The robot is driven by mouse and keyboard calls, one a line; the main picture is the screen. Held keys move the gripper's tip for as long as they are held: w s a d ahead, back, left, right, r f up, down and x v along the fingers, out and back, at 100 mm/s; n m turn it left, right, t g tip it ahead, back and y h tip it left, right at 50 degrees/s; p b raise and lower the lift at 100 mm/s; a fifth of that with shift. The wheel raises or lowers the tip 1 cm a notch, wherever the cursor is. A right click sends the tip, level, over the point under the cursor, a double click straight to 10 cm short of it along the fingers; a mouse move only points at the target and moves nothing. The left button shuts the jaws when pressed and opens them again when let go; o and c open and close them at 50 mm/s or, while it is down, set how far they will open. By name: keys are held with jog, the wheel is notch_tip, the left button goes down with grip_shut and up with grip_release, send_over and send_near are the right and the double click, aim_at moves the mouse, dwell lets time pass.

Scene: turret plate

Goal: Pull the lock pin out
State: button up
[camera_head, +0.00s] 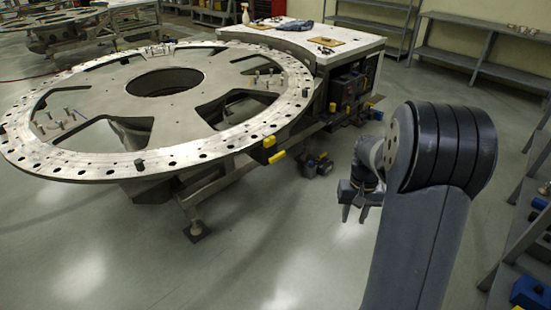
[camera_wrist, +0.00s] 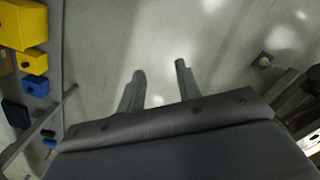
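The big round turret plate (camera_head: 190,151), a metal ring with spokes and many holes, stands on a frame at the left in the head view. Two small yellow parts, an upper one (camera_head: 269,142) and a lower handle-like one (camera_head: 277,156), sit at its near right rim; one may be the lock pin, but I cannot tell. My gripper (camera_head: 354,212) is well right of them, over open floor. In the wrist view my gripper (camera_wrist: 159,70) has its two fingers apart, with only floor between them. No lock pin is recognisable in the wrist view.
A white-topped workbench (camera_head: 300,40) adjoins the plate's back right. A rack with blue and yellow items (camera_head: 530,292) stands at the right; similar yellow blocks (camera_wrist: 22,25) show at the wrist view's left. A support foot (camera_head: 197,232) is under the plate.

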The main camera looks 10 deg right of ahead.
jog(key=w+a+f+n+t+b, duration=0.1)
jog(key=a+f+n+b, duration=0.2)
jog(key=b, duration=0.1)
jog(key=w+a+f+n+t+y+b, duration=0.1)
jog(key=a+f+n+b, duration=0.2)
jog(key=a+f+b, duration=0.1)
jog(key=w+a+f+n+t+b, duration=0.1)
jog(key=w+a+f+n+b, duration=0.1)
jog(key=b, duration=0.4)
jog(key=shift+w+a+f+n+y, duration=0.15)
jog(key=shift+a+f+n, duration=0.1)
jog(key=shift+a+f, duration=0.3)
jog(key=shift+s+a+f+n+y, duration=0.15)
jog(key=shift+a+f+n, duration=0.15)
jog(key=shift+a, duration=0.3)
grip_shut()
jog(key=shift+w+a+n+t+b, duration=0.25)
jog(key=shift+a+n+t+b, duration=0.1)
jog(key=shift+a, duration=0.2)
jog(key=shift+w, duration=0.1)
